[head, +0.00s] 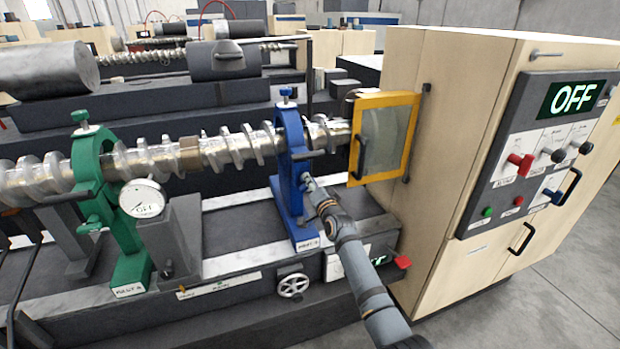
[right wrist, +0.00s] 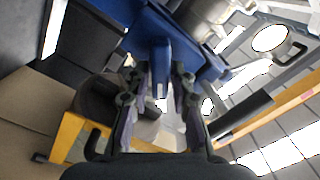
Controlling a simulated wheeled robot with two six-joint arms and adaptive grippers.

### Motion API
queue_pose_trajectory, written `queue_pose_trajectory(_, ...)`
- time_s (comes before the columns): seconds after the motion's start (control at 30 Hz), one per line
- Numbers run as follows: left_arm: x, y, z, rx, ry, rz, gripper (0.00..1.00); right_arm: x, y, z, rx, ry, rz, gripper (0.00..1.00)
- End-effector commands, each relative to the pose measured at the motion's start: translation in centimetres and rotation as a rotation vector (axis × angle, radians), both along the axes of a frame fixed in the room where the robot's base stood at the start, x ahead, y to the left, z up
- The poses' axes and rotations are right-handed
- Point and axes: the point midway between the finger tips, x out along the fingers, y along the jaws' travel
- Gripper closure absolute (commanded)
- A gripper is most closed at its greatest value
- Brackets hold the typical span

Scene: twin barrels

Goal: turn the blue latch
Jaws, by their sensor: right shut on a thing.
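The blue steady rest (head: 288,165) stands upright around the long screw, with a blue knob on top and a dark handle on its side. My right gripper (head: 308,183) is at the right side of this blue rest. In the right wrist view the blue latch (right wrist: 159,58) is a narrow blue bar reaching down between the fingers of my right gripper (right wrist: 160,88), which is shut on it. In the head view the gripper largely hides the latch. My left gripper is not in view.
The metal screw (head: 225,150) runs through the blue rest and a green rest (head: 92,165) at left. A dial gauge (head: 143,199) stands beside the green rest. A yellow-framed door (head: 408,140) and a control panel reading OFF (head: 540,145) are at right. A handwheel (head: 292,286) is below.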

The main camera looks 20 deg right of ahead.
Motion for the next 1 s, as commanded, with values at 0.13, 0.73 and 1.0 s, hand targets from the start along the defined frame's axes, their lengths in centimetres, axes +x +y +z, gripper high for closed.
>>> queue_pose_trajectory(0.13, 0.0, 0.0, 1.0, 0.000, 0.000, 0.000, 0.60, 0.0, -0.1, -0.1, 0.139, 0.008, 0.000, 1.00)
queue_pose_trajectory(0.73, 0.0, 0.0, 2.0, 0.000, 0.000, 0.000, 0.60, 0.0, -0.3, -0.9, 0.564, 0.023, 0.000, 1.00)
queue_pose_trajectory(1.0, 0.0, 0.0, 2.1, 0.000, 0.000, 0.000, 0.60, 0.0, -0.2, -1.0, 0.628, 0.025, 0.000, 1.00)
